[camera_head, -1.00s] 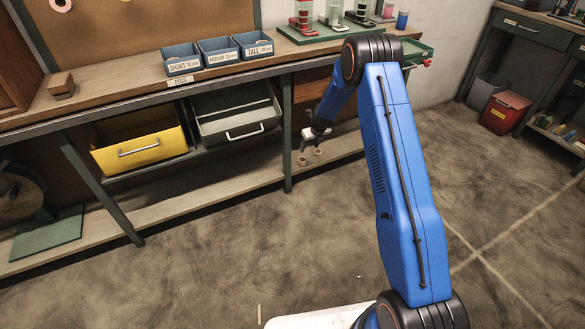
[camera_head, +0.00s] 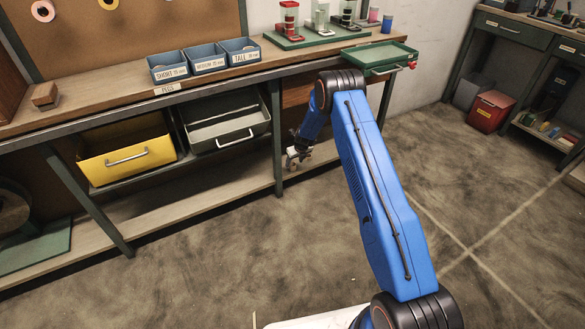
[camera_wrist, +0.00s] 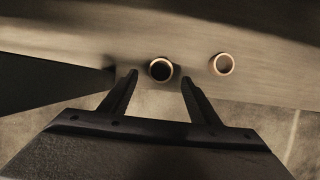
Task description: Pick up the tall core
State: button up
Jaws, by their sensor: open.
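Two hollow ring-ended cores stand on a wooden lower shelf in the wrist view. The left core (camera_wrist: 171,69) has a dark, deep-looking inside and lies between my fingertips, at their far ends. The right core (camera_wrist: 233,65) has a paler inside and stands apart, outside my right finger. Seen from above, the left one looks taller, but I cannot be sure of the heights. My gripper (camera_wrist: 159,76) is open, with one finger on each side of the left core; contact is not visible. In the head view my gripper (camera_head: 293,158) is low over the shelf, and the cores are mostly hidden.
The lower shelf (camera_head: 208,208) runs under the workbench (camera_head: 130,95). A bench leg (camera_head: 277,140) stands just left of my gripper. A yellow drawer (camera_head: 125,155) and a grey drawer (camera_head: 228,130) hang further left. An open green tray (camera_head: 380,55) juts out above right.

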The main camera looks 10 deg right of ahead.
aim_at(292, 164)
jog(key=shift+w+x, duration=0.2)
jog(key=shift+x, duration=1.05)
jog(key=shift+w+x, duration=0.15)
jog(key=shift+x, duration=1.1)
jog(key=shift+a+r, duration=0.1)
jog(key=shift+r, duration=0.1)
jog(key=shift+c, duration=0.7)
jog(key=c, duration=1)
